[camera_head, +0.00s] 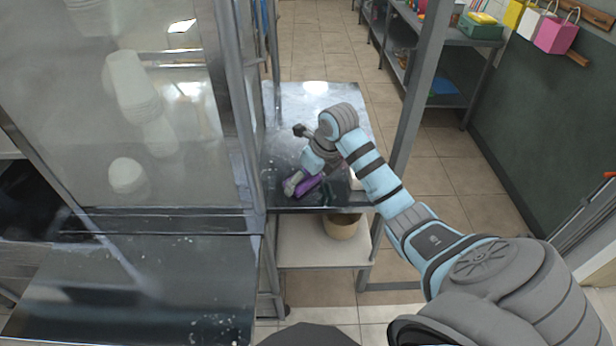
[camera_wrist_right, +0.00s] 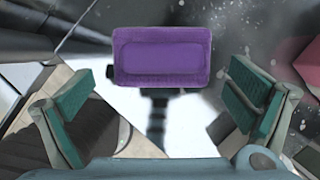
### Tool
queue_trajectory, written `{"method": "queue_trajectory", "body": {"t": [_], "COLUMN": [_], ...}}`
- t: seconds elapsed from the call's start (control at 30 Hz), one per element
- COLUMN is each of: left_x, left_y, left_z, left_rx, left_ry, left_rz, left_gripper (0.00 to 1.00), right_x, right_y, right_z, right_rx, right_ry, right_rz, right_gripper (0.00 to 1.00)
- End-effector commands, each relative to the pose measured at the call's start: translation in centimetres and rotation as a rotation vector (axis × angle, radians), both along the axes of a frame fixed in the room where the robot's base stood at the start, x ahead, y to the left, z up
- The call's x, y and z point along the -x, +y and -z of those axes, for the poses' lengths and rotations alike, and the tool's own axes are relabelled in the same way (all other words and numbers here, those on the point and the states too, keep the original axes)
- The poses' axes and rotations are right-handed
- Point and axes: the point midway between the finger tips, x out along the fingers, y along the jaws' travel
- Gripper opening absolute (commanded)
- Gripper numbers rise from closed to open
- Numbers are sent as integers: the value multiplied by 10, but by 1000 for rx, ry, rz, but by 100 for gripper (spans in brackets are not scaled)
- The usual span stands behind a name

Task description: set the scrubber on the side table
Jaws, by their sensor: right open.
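The purple scrubber (camera_head: 308,187) is at the near part of the metal-topped side table (camera_head: 292,98), close to its front edge. In the right wrist view the scrubber (camera_wrist_right: 161,56) is a purple block with a raised rim, ahead of the gap between my fingers. My right gripper (camera_wrist_right: 160,95) is open, with a teal-padded finger on each side and clear space between the pads and the scrubber. In the head view my right arm reaches over the table and partly hides the gripper and tabletop. My left gripper is not in view.
A basket (camera_head: 342,226) stands on the lower shelf (camera_head: 300,245) under the table. A glass-fronted cabinet (camera_head: 160,100) with stacked cups stands left of it. A metal post (camera_head: 420,85) rises at the right. A pinkish-red thing (camera_wrist_right: 309,65) shows at the right edge of the wrist view.

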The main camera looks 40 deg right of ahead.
Motion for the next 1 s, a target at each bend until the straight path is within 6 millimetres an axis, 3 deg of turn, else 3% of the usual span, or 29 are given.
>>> {"method": "queue_trajectory", "body": {"t": [0.13,0.23,0.4,0.53,1.0], "left_x": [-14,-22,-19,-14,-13], "left_y": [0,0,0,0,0], "left_z": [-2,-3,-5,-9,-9], "left_rx": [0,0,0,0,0], "left_ry": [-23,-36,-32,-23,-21], "left_rz": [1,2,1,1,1], "left_gripper": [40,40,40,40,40], "right_x": [4,13,29,39,42], "right_y": [-2,-3,-6,-7,-6], "right_z": [-14,-38,-83,-106,-112], "right_rx": [2,4,3,2,0], "right_ry": [-3,-5,-6,-2,0], "right_rz": [1,0,1,1,0], "right_gripper": [99,99,99,99,99]}}
